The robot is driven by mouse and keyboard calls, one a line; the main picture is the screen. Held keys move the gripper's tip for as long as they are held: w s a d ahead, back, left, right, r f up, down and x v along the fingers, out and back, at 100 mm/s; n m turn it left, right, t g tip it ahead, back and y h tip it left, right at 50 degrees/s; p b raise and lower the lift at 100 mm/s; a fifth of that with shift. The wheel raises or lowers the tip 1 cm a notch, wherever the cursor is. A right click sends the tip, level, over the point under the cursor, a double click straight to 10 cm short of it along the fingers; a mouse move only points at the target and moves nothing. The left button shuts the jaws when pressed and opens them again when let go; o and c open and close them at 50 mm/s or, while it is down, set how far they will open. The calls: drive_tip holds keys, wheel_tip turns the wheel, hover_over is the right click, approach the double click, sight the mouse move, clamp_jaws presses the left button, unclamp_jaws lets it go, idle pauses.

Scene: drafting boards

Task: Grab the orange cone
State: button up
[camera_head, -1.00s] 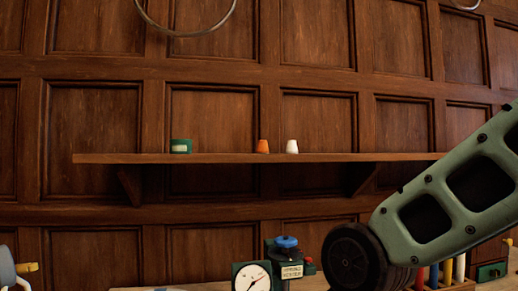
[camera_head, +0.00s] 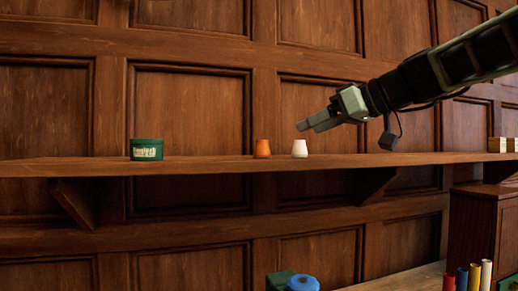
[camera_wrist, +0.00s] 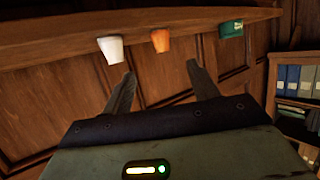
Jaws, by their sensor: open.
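The orange cone (camera_head: 262,149) is small with a flat, narrower top and stands upright on a wooden wall shelf (camera_head: 200,167). A white cone (camera_head: 300,149) of like shape stands just right of it. My gripper (camera_head: 301,125) reaches in from the right, its tips above the white cone in the head view, apart from both cones. In the wrist view my gripper (camera_wrist: 161,69) is open and empty, its two fingers spread. There the orange cone (camera_wrist: 160,40) shows beyond the gap between the fingertips, and the white cone (camera_wrist: 111,49) is to its left.
A green tin (camera_head: 146,149) stands on the shelf left of the cones. Small light boxes (camera_head: 497,144) are at the far right. Below are a blue-topped object (camera_head: 302,283) and several coloured tubes (camera_head: 474,276). Panelled wall is close behind the shelf.

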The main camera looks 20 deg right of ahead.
sight(268, 145)
drive_tip(key=p+x, duration=0.3)
drive_tip(key=x, duration=0.7)
drive_tip(key=p+x, duration=0.2)
drive_tip(key=x, duration=0.1)
drive_tip(key=p+x, duration=0.1)
drive_tip(key=shift+w+a+r, duration=0.15)
drive_tip(key=shift+w+a, duration=0.3)
drive_tip(key=shift+w, duration=0.15)
drive_tip(key=shift+f, duration=0.25)
drive_tip(key=c, duration=1.1)
